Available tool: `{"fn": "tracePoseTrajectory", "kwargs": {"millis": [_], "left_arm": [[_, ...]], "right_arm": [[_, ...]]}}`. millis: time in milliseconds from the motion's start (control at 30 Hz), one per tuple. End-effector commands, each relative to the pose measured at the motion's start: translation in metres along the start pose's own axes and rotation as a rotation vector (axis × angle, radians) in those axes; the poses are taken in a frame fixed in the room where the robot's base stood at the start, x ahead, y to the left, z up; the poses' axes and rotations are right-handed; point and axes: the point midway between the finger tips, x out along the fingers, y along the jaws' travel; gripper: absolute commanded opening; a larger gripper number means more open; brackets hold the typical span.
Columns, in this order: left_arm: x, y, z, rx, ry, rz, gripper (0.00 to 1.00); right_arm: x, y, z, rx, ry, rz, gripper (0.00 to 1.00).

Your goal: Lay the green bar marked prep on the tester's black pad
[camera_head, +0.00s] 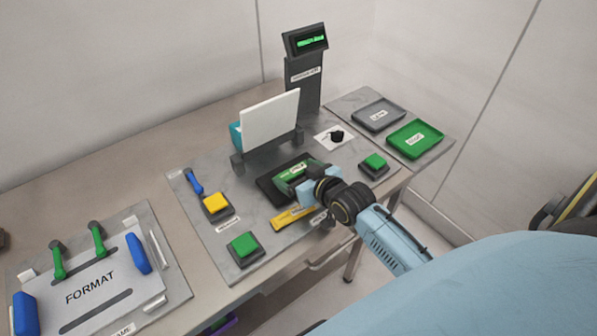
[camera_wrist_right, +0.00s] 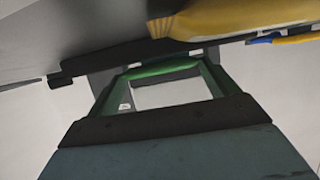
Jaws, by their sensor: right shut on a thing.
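The green bar (camera_head: 290,173) with a small white label lies over the tester's black pad (camera_head: 268,191) in the head view. The label is too small to read. My right gripper (camera_head: 303,186) is at the bar's near right end and is shut on it. In the wrist view a green frame-like part (camera_wrist_right: 165,70) shows between dark parts of the gripper. I cannot tell whether the bar rests fully on the pad or is held just above it. The gripper hides its near end. My left gripper is not in view.
A yellow bar (camera_head: 292,217) lies close in front of the pad. A white panel (camera_head: 270,122) stands behind it, with a lit display (camera_head: 305,41) on a post. Yellow (camera_head: 215,203) and green (camera_head: 243,244) buttons stand left; grey (camera_head: 379,115) and green (camera_head: 415,139) trays lie right.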

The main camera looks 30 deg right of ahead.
Motion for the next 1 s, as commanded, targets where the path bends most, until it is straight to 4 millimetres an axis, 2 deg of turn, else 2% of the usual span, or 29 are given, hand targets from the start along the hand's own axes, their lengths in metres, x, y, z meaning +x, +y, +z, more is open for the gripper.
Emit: {"fn": "tracePoseTrajectory", "kwargs": {"millis": [100, 133, 233, 467, 633, 1000], "left_arm": [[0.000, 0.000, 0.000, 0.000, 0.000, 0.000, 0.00], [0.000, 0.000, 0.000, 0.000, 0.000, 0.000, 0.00], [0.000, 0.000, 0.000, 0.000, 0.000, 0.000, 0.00], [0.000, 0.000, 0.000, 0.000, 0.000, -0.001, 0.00], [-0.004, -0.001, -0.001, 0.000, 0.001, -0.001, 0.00], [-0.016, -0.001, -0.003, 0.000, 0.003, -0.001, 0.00]], "right_arm": [[0.001, 0.000, 0.001, 0.000, 0.001, 0.000, 0.61], [0.001, 0.000, 0.001, 0.000, 0.000, 0.000, 0.88], [0.001, 0.000, 0.001, 0.000, 0.000, 0.000, 1.00], [0.000, 0.000, 0.000, 0.000, 0.000, 0.000, 1.00], [-0.006, 0.000, -0.013, 0.000, 0.002, 0.000, 1.00], [-0.084, 0.000, -0.010, -0.001, -0.003, 0.000, 1.00]]}}
